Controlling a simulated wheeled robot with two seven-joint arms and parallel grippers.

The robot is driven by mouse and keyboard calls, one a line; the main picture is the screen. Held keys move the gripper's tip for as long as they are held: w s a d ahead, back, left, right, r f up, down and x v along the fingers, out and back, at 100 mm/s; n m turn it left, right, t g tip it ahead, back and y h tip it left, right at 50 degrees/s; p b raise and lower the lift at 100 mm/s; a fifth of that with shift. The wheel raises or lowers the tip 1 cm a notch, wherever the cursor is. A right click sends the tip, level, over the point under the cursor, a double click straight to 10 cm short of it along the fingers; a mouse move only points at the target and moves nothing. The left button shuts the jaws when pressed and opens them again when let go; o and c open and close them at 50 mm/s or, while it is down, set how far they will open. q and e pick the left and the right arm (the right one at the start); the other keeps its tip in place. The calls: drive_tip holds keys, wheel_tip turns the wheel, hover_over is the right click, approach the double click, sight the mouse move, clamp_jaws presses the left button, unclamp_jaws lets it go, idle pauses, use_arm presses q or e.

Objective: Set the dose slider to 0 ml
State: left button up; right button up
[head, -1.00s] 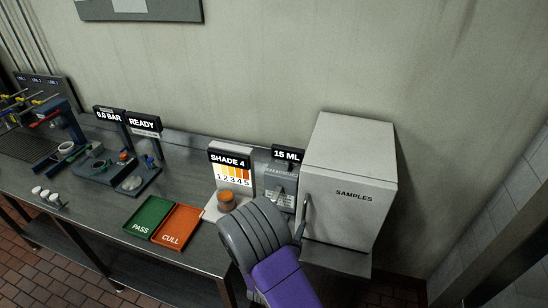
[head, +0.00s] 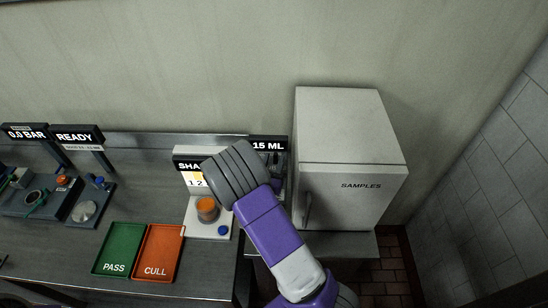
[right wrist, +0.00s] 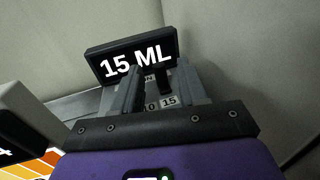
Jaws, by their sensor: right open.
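The dose display reads 15 ML in the head view (head: 268,145) and in the right wrist view (right wrist: 133,62). A dark piece that looks like the slider knob (right wrist: 163,84) shows between my right gripper's fingers. My right gripper (right wrist: 159,84) is open, its two fingers on either side of this piece. Whether they touch it I cannot tell. In the head view my right arm hides most of the slider. My left gripper is not in view.
A white SAMPLES cabinet (head: 352,190) stands close to the right of the slider. The shade station with an orange jar (head: 207,209) is to the left. Green PASS (head: 119,250) and orange CULL (head: 158,253) trays lie on the bench further left.

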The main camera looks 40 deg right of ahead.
drive_tip(key=shift+w+d, duration=0.4)
drive_tip(key=shift+w, duration=0.05)
drive_tip(key=shift+s, duration=0.1)
clamp_jaws()
